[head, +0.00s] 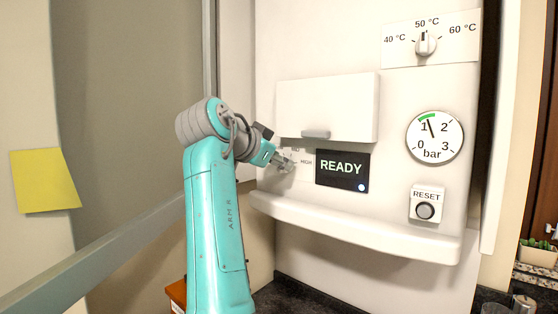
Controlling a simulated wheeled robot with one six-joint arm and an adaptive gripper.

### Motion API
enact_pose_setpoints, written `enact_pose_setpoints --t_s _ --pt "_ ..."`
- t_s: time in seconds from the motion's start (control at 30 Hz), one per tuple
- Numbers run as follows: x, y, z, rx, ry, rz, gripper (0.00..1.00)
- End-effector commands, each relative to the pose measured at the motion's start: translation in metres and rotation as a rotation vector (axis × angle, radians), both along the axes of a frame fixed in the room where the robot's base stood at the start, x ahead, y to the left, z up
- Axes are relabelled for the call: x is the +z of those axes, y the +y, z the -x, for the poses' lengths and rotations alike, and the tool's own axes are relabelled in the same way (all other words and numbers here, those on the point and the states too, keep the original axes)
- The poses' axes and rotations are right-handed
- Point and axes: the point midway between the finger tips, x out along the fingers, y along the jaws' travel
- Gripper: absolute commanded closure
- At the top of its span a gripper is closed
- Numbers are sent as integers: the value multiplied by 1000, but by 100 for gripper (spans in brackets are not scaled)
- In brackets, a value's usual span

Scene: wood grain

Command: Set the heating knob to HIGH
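A white boiler panel (393,150) fills the middle and right of the head view. A small dial plate with a HIGH label (306,162) sits left of the READY display, and another label above it is only partly legible. My gripper (287,162) is at this plate, left of the HIGH label. The heating knob is hidden or too small to make out behind my gripper, so its setting cannot be read. I cannot tell whether the fingers touch it or are shut.
The READY display (342,170) is right of my gripper, under a closed flap (327,105). A ledge (360,232) juts out below. A temperature knob (425,43) points to 50 °C. A pressure gauge (434,138) and RESET button (425,211) are at the right.

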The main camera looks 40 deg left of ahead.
Motion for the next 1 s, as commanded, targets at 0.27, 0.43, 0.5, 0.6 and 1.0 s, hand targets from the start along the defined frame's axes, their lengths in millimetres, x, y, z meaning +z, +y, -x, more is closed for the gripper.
enact_pose_setpoints --t_s 0.27,0.43,0.5,0.6,1.0 --pt "-2 0 -5 0 1 0 61" --pt "-2 0 -5 0 1 0 81" --pt "-2 0 -5 0 1 0 99" --pt "-2 0 -5 0 1 0 100" --pt "-3 -2 -6 -1 -4 -63 100"
